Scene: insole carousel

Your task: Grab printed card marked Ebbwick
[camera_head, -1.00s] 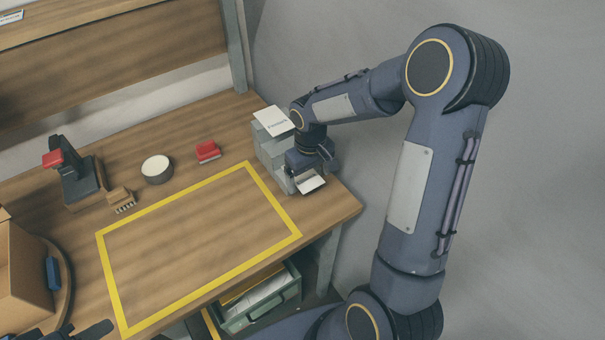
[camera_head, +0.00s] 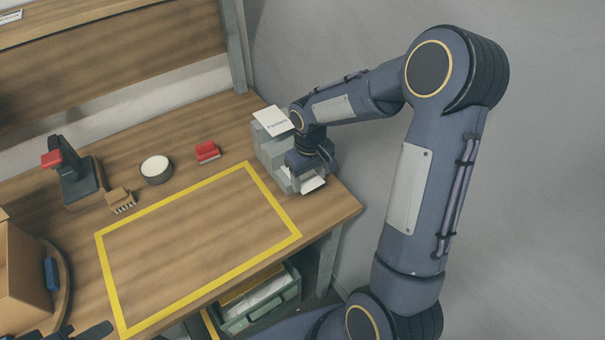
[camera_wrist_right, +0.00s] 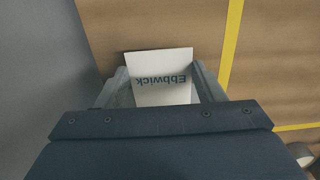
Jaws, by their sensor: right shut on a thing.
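The white printed card marked Ebbwick (camera_wrist_right: 162,88) lies between the two fingers of my right gripper (camera_wrist_right: 160,90) in the right wrist view, its lettering upside down. My right gripper is shut on it. In the head view the gripper (camera_head: 306,172) is at the front of a grey card holder (camera_head: 268,152), and a white edge of the card (camera_head: 314,184) shows beneath it. The wrist hides the rest of the card there. Dark tips at the bottom left look like my left gripper (camera_head: 80,331); its jaws are not clear.
Another white card (camera_head: 273,121) with small print sits on top of the holder. A yellow-taped rectangle (camera_head: 200,290) marks clear table. A red block (camera_head: 207,151), a round white-topped tin (camera_head: 156,169), a brush (camera_head: 120,200) and a dark stand (camera_head: 75,180) are behind it. A green drawer (camera_head: 262,300) is below.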

